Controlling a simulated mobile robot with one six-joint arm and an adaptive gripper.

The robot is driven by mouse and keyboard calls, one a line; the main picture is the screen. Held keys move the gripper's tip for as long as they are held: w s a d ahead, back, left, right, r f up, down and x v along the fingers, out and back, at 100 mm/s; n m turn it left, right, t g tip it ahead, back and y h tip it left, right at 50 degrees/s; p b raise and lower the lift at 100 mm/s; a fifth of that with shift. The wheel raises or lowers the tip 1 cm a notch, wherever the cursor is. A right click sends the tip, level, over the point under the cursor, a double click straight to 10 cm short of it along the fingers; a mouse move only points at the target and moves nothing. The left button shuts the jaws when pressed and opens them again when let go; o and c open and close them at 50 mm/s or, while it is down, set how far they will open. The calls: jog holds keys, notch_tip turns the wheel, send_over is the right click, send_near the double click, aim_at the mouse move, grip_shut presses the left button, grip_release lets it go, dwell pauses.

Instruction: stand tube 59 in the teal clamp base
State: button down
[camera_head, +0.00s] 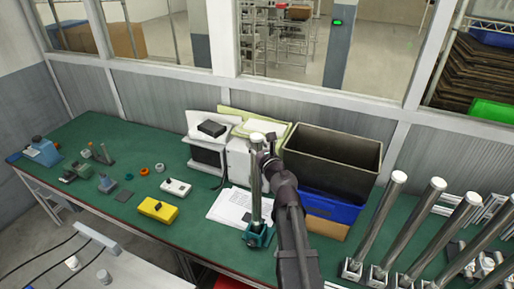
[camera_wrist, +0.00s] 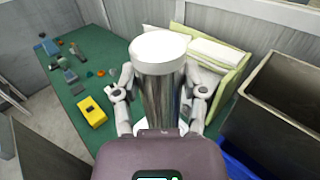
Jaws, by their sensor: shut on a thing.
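A shiny metal tube with a white cap (camera_head: 256,180) stands upright in the head view. No number on it is readable. Its lower end meets the teal clamp base (camera_head: 262,238) near the table's front edge; I cannot tell how deep it sits in it. My gripper (camera_head: 267,160) is shut on the tube near its upper part, reaching from the right. In the wrist view the tube (camera_wrist: 162,105) stands between the two fingers of my gripper (camera_wrist: 160,98). The base is hidden there.
Several metal tubes (camera_head: 375,225) stand in holders at the right. White papers (camera_head: 228,207) lie left of the tube. A yellow box (camera_head: 158,209) and small tools occupy the green table (camera_head: 110,150) further left.

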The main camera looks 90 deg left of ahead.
jog(key=shift+f, duration=0.1)
jog(key=shift+c, duration=0.8)
grip_release()
jog(key=shift+r, duration=0.2)
jog(key=v, duration=1.2)
dwell(0.5)
